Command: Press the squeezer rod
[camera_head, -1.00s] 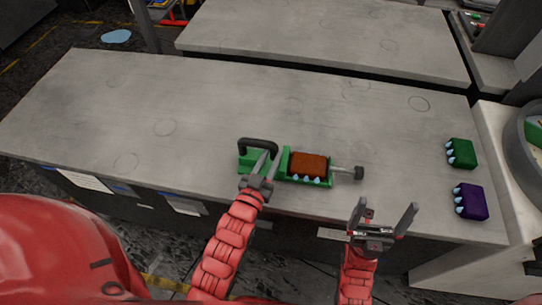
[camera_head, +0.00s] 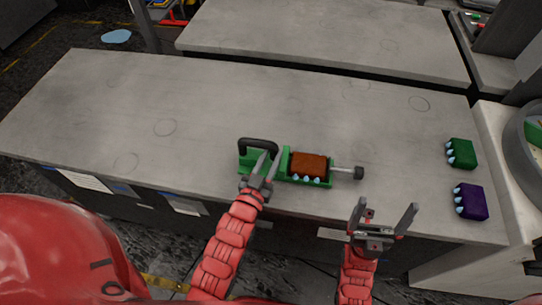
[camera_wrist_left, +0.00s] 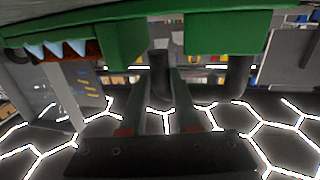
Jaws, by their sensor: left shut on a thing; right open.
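The green squeezer (camera_head: 284,164) lies near the front edge of the table. It bears a brown-orange block (camera_head: 308,165) with several pale blue cones along its near side. A grey rod (camera_head: 344,170) with a dark knob sticks out at its right end. A black curved handle (camera_head: 258,142) stands at its left end. My left gripper (camera_head: 268,165) is at this handle. In the left wrist view its fingers (camera_wrist_left: 165,105) are shut on the dark handle post (camera_wrist_left: 160,72), below the green body (camera_wrist_left: 228,30). My right gripper (camera_head: 383,220) is open and empty, nearer than the rod's knob and apart from it.
A green block (camera_head: 462,153) and a purple block (camera_head: 472,202), each with pale blue cones, lie at the table's right end. The grey table (camera_head: 110,115) is clear to the left and behind the squeezer. Another table (camera_head: 330,35) stands behind.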

